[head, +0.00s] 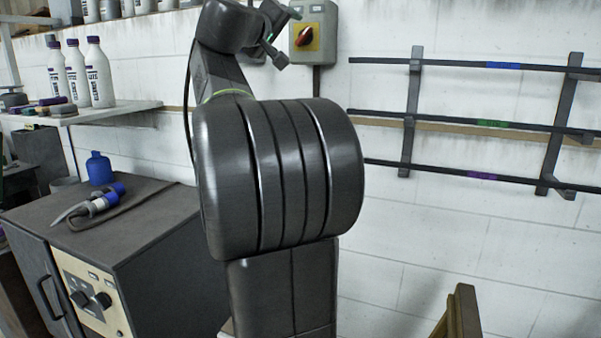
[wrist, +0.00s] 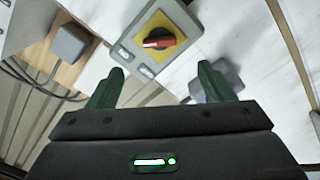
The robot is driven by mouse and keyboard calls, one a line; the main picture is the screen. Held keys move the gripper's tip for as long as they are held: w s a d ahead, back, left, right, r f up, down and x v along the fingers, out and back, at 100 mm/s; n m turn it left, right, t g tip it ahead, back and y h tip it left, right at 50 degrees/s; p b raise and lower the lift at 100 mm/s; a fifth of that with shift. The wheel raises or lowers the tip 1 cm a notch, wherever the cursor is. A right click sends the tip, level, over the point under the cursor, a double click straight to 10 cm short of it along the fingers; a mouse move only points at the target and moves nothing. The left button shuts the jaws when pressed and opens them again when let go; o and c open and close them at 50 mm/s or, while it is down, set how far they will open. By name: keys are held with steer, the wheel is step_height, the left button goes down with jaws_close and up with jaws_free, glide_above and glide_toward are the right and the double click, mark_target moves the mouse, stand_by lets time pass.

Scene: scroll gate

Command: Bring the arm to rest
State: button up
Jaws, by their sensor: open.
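My arm stands raised in the middle of the head view and bends over at the top. My gripper (head: 284,36) is at its upper end, just left of a grey switch box (head: 313,58) on the white wall. In the wrist view my gripper (wrist: 160,76) has its two green-tipped fingers spread, with nothing held between them. The red switch knob (wrist: 158,41) on its yellow plate lies beyond the fingertips, apart from them in the picture. The knob also shows in the head view (head: 305,38). My arm hides part of the wall behind it.
A wall rack (head: 410,110) holds dark bars with blue, green and purple bands at the right. A dark cabinet (head: 150,235) stands at the left, with a blue-handled tool (head: 97,203) and blue bottle (head: 99,169) on it. White bottles (head: 98,72) line a shelf. A wooden piece (head: 462,312) rises at lower right.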

mark_target(302, 35)
steer(key=p+x, duration=0.2)
steer(key=x, duration=0.8)
steer(key=shift+w+r, duration=0.1)
steer(key=shift+r, duration=0.1)
steer(key=shift+w+d+r+n+p, duration=0.2)
steer(key=shift+w+n+p, duration=0.1)
steer(key=shift+p, duration=0.2)
steer(key=shift+f+n+p, duration=0.1)
steer(key=shift+n+p, duration=0.35)
steer(key=shift+n, duration=0.15)
steer(key=shift+s+n+p, duration=0.2)
steer(key=shift+n+p, duration=0.25)
steer(key=shift+n, duration=0.15)
steer(key=shift+n+p, duration=0.4)
steer(key=shift+n, duration=0.1)
steer(key=shift+w+n+p, duration=0.1)
steer(key=shift+n+p, duration=0.75)
steer(key=shift+n, duration=0.15)
steer(key=n+p, duration=0.2)
steer(key=shift+n, duration=0.3)
steer(key=n+p, duration=0.6)
steer(key=p, duration=0.2)
steer(key=shift+n+p, duration=0.6)
